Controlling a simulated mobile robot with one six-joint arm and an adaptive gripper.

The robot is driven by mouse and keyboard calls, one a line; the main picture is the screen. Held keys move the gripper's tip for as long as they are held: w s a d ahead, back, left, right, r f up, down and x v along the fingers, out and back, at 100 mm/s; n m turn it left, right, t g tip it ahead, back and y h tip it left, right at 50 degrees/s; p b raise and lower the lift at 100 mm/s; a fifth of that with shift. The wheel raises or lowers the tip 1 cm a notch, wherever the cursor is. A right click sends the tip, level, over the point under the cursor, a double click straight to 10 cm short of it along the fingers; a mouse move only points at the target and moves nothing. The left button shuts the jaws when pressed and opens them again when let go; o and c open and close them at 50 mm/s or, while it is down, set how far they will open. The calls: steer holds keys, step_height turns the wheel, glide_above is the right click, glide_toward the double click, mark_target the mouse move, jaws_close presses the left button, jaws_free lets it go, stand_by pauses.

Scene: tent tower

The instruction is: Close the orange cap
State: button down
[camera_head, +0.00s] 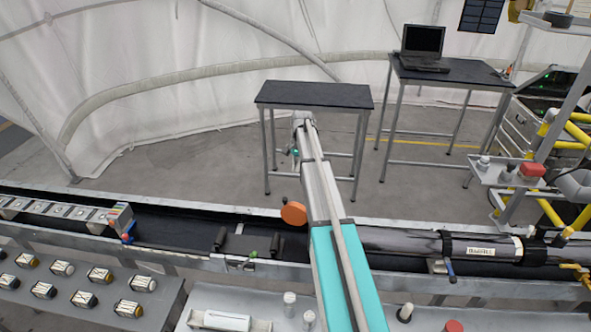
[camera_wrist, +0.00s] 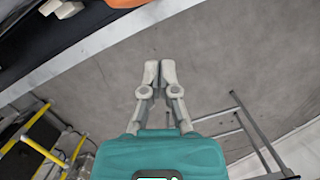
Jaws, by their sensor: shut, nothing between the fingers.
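The orange cap (camera_head: 293,213) is a round disc standing at the rear side of the long trough, just left of my arm in the head view. Part of an orange shape, likely the cap (camera_wrist: 126,2), shows at the top edge of the wrist view. A dark tube (camera_head: 400,240) with a label lies in the trough to the right; its left end is hidden behind my arm, so I cannot tell how the cap meets it. My gripper (camera_wrist: 160,72) is shut and empty over the grey floor, beyond the cap; its fingertips are not clear in the head view.
A small black-topped table (camera_head: 314,95) stands behind the trough, close to my wrist in the head view. A second table (camera_head: 450,73) holds a laptop. Yellow pipes (camera_head: 556,150) stand at the right. Open floor (camera_head: 190,170) lies left of the small table.

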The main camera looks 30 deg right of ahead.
steer(key=s+a+f+b, duration=0.3)
steer(key=a+f+b, duration=0.2)
steer(key=f+b, duration=0.2)
steer(key=shift+s+f+b, duration=0.25)
steer(key=shift+f+b, duration=0.05)
steer(key=shift+f, duration=0.25)
stand_by(0.4)
steer(key=shift+a, duration=0.25)
